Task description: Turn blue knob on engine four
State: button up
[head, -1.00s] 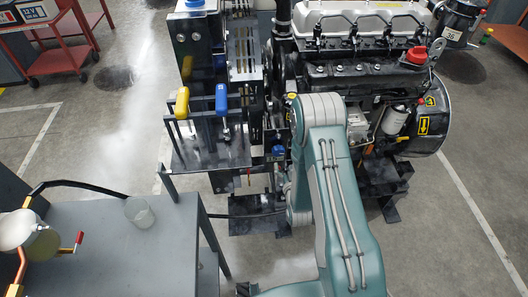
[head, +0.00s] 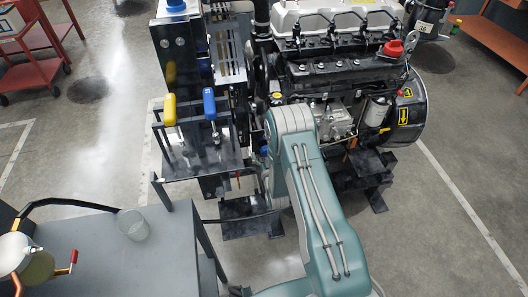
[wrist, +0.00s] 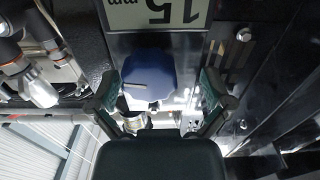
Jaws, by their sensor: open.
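A dark blue knob (wrist: 147,76) with a pale slot-like mark shows in the wrist view, below an upside-down label plate. My gripper (wrist: 160,90) is open, with one finger to the left of the knob and one to the right. Gaps show on both sides; I cannot tell how deep the knob sits between the fingers. In the head view my arm reaches toward the engine (head: 335,75) and my gripper is hidden. I cannot read an engine number there.
A stand left of the engine carries a yellow handle (head: 170,110) and a blue handle (head: 209,104). A grey table (head: 120,265) with a clear cup (head: 133,225) is at front left. Pipes and fittings (wrist: 40,80) lie left of the gripper. Floor is free at right.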

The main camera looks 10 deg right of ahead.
jog(key=shift+w+d, duration=0.3)
jog(key=shift+d, duration=0.4)
jog(key=shift+a, duration=0.35)
jog(key=c, duration=1.1)
jog(key=shift+c, duration=0.2)
jog(key=shift+d+m, duration=0.1)
jog(key=shift+m, duration=0.3)
jog(key=m, duration=0.3)
jog(key=shift+m, duration=2.5)
